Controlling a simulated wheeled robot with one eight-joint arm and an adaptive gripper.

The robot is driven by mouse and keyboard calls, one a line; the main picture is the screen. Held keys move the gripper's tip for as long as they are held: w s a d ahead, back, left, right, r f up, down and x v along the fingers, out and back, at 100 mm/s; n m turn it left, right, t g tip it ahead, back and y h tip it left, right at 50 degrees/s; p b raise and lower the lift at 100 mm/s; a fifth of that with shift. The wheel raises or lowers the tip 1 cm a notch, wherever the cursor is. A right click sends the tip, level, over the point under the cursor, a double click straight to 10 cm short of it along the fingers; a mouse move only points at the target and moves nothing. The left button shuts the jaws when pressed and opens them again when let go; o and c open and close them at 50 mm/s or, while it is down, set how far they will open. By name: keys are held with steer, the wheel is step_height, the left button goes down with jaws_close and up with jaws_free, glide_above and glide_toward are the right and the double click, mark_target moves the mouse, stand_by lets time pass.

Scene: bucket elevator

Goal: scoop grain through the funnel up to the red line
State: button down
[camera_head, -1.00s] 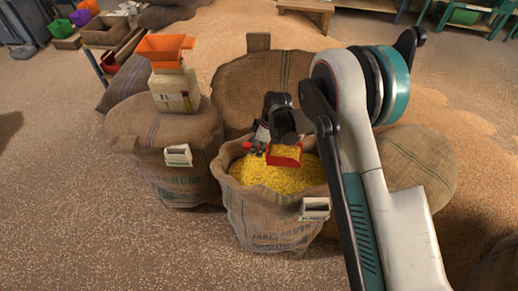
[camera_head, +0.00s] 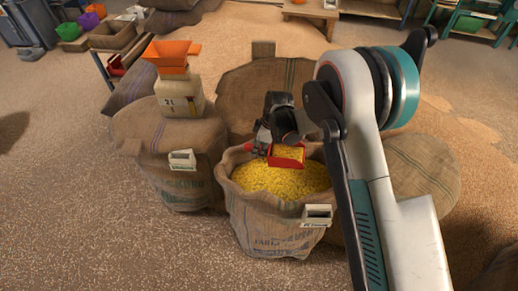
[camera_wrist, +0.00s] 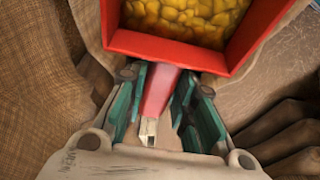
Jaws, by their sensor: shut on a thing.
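My gripper (camera_wrist: 160,108) is shut on the handle of a red scoop (camera_wrist: 128,42), which holds yellow grain (camera_wrist: 185,18). In the head view the red scoop (camera_head: 287,162) is level just above the grain heap in the open sack (camera_head: 262,222), near its back rim; I cannot tell whether it touches the heap. An orange funnel (camera_head: 171,55) sits on a cream jar (camera_head: 180,93) marked "2 L", on top of a closed sack to the left. The red line on the jar cannot be made out. My gripper (camera_head: 263,143) shows behind the scoop.
The closed sack (camera_head: 150,150) under the jar stands left of the open sack. Small label cards (camera_head: 182,160) and (camera_head: 317,215) hang on the sacks. More sacks (camera_head: 240,100) stand behind. My arm fills the right side. The floor at front left is clear.

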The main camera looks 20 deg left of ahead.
steer(key=shift+r+p, duration=1.75)
steer(key=shift+r, duration=2.95)
